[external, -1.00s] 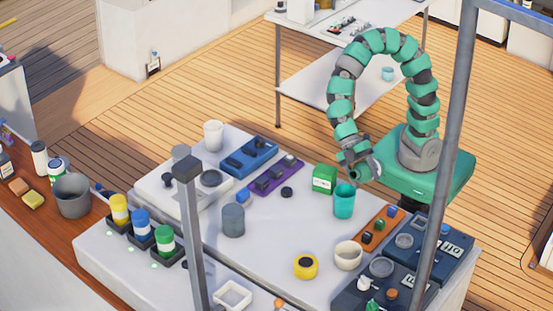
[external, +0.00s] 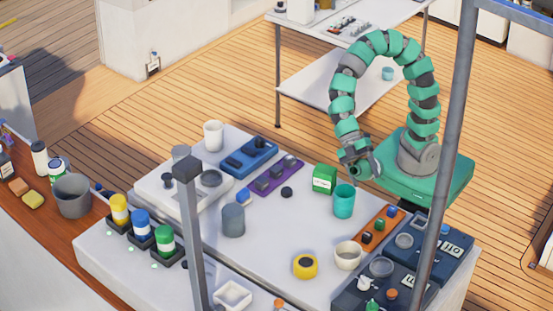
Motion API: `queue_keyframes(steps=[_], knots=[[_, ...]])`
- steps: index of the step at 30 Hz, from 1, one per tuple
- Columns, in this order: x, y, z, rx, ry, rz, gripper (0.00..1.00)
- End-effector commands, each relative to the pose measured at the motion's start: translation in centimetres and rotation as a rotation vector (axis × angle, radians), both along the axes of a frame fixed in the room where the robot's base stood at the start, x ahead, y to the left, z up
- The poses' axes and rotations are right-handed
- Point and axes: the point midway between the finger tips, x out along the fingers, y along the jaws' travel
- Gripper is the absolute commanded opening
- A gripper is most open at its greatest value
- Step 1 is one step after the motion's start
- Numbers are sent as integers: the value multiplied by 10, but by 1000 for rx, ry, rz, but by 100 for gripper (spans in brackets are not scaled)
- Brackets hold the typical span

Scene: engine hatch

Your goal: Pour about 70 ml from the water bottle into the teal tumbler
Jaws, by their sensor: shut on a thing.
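The teal tumbler (external: 344,203) stands upright on the white worktop, near its back right edge, with its open top showing. My gripper (external: 361,167) is above and just behind the tumbler, close to its rim. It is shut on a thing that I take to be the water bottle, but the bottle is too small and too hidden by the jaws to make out. I cannot tell its tilt, whether water is flowing, or the level in the tumbler.
A green box (external: 324,178) stands just left of the tumbler. An orange tray (external: 380,230) and a cream cup (external: 348,255) are to its right and front. A yellow round item (external: 305,266) and a grey cylinder (external: 233,219) stand farther off.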

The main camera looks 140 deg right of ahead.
Motion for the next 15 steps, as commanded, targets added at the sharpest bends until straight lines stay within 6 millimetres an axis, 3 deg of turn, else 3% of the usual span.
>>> queue_keyframes(steps=[7,15], knots=[[4,1,29,0,-109,2,0],[8,1,33,-1,-208,2,0]])
